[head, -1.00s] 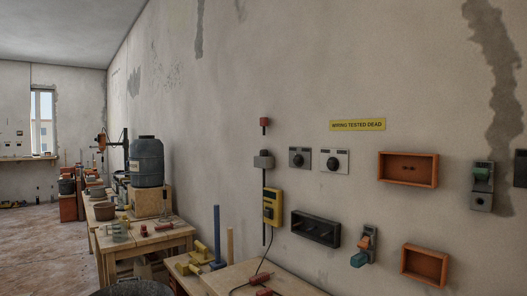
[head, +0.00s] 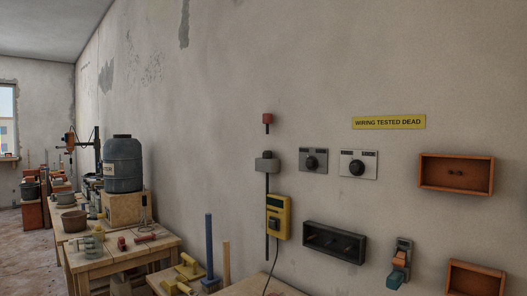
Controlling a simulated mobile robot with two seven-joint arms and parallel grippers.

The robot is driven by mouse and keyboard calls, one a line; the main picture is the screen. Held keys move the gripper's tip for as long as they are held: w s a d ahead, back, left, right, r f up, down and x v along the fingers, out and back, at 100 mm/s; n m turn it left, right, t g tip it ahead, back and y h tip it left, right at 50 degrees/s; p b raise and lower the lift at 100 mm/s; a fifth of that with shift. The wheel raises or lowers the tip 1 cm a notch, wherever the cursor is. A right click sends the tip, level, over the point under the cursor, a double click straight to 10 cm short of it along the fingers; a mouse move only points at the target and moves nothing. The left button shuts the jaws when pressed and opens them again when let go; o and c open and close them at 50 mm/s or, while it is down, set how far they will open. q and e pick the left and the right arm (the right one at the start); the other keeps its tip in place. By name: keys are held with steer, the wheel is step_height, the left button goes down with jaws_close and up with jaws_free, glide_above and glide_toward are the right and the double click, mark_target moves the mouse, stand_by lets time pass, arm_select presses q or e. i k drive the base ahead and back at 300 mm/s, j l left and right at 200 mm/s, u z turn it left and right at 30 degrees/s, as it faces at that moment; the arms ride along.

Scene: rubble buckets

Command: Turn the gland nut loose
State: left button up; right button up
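Two grey plates with dark round knob-like parts are on the wall: the left plate (head: 313,161) and the right plate (head: 358,164). A grey box (head: 266,163) with a dark cable running down from it is to their left. A small red fitting (head: 267,118) is above the box. I cannot tell which of these parts is the gland nut; details are too small. Neither of my grippers is in view.
A yellow meter (head: 277,216), a black tray (head: 334,242), an orange open box (head: 456,174) and a teal-orange switch (head: 399,263) are on the wall. A yellow sign (head: 388,122) reads "WIRING TESTED DEAD". Benches with tools and a grey barrel (head: 122,164) line the wall at left.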

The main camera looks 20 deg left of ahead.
mark_target(266, 154)
steer(key=i+j, duration=0.15)
steer(key=j, duration=0.3)
steer(key=i+j+z, duration=0.15)
steer(key=j, duration=0.3)
steer(key=i+j, duration=0.1)
steer(key=j, duration=0.35)
steer(key=i+j+z, duration=0.1)
steer(key=j, duration=0.35)
